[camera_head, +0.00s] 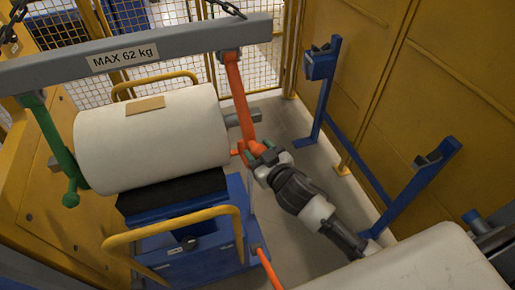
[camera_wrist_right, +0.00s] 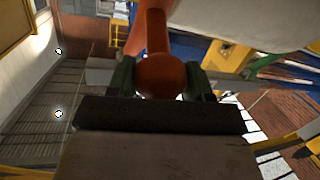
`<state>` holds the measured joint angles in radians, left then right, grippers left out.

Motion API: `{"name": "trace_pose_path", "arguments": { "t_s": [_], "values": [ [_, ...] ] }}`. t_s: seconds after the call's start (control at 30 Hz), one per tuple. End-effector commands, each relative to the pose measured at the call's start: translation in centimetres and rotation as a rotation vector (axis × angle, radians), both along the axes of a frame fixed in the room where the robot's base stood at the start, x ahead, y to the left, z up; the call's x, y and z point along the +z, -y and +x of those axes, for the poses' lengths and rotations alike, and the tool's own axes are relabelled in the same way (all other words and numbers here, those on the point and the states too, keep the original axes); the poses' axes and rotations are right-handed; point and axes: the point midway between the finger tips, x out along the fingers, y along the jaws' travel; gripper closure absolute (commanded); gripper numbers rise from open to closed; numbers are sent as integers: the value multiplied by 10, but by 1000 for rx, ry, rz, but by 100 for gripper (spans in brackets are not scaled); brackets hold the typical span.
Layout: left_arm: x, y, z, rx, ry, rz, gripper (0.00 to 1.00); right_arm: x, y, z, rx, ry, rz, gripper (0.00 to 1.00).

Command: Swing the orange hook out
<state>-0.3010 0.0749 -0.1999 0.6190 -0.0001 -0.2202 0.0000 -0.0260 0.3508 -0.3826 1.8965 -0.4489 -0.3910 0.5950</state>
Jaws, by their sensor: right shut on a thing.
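The orange hook (camera_head: 237,95) hangs from the right part of the grey beam (camera_head: 180,43), beside the right end of the white film roll (camera_head: 150,140). My right gripper (camera_head: 262,155) is at the hook's lower end. In the right wrist view, the orange hook's rounded end (camera_wrist_right: 161,76) sits between the two dark green fingers of my right gripper (camera_wrist_right: 160,80), which is shut on it. The hook's tip is partly hidden by the gripper in the head view. A green hook (camera_head: 55,145) hangs at the beam's left part, by the roll's left end. My left gripper is not in view.
The roll rests on a blue cart (camera_head: 190,240) with yellow rails (camera_head: 180,218). A blue stand (camera_head: 345,140) is by the yellow wall (camera_head: 440,70) at right. Another white roll (camera_head: 420,265) is at the bottom right. Grey floor (camera_head: 280,115) shows between cart and stand.

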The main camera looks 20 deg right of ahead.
Motion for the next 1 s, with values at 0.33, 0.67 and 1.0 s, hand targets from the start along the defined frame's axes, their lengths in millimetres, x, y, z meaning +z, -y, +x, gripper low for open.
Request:
{"name": "trace_pose_path", "arguments": {
  "t_s": [0.33,0.67,1.0],
  "values": [
    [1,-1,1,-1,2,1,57,7,0,1,1,15,1,92],
    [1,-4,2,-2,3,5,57,4,0,0,0,8,2,25],
    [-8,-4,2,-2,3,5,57,3,5,-26,1,4,1,25]
  ]
}}
